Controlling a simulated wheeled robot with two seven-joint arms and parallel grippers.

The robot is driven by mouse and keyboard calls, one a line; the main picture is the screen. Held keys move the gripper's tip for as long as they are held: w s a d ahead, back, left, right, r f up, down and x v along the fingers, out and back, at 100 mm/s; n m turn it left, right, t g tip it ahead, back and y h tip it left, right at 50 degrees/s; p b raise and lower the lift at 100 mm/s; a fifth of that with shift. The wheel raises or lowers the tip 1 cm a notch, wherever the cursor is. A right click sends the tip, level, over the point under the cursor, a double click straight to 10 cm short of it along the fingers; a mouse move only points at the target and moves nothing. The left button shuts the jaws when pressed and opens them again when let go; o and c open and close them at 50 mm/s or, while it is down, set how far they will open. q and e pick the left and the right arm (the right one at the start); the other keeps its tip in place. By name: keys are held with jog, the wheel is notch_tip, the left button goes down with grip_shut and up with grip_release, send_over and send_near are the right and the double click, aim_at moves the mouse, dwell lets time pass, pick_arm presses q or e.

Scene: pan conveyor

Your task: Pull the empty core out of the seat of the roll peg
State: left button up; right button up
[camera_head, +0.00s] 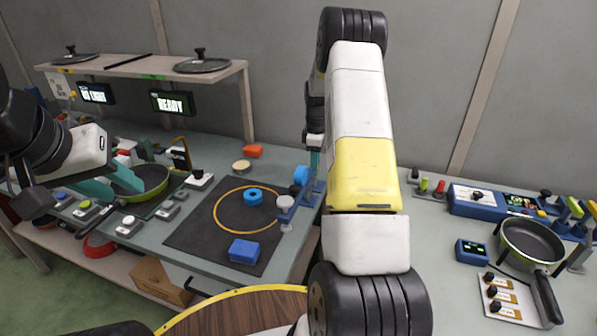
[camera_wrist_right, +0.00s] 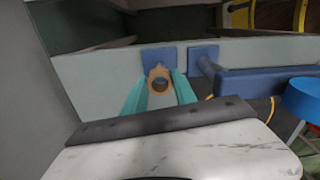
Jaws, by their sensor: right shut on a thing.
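In the right wrist view the empty core (camera_wrist_right: 158,76) is a small tan ring with an open dark bore. The teal fingers of my right gripper (camera_wrist_right: 160,92) are shut on it from both sides. A blue plate (camera_wrist_right: 153,55) shows just behind the core; I cannot tell whether the core touches it. In the head view my right gripper (camera_head: 315,160) is mostly hidden by my own arm, beside the blue bracket (camera_head: 285,203) at the table's edge. My left gripper (camera_head: 118,184) is open and empty-looking, over the green pan's left side.
Another blue round piece (camera_head: 301,175) is near the bracket. A green pan (camera_head: 150,180) stands at left. A dark pan (camera_head: 531,243) and control boxes occupy the right table.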

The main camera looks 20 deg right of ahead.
notch_tip(320, 180, up, 7)
dwell(0.6)
jog(key=shift+a, duration=0.1)
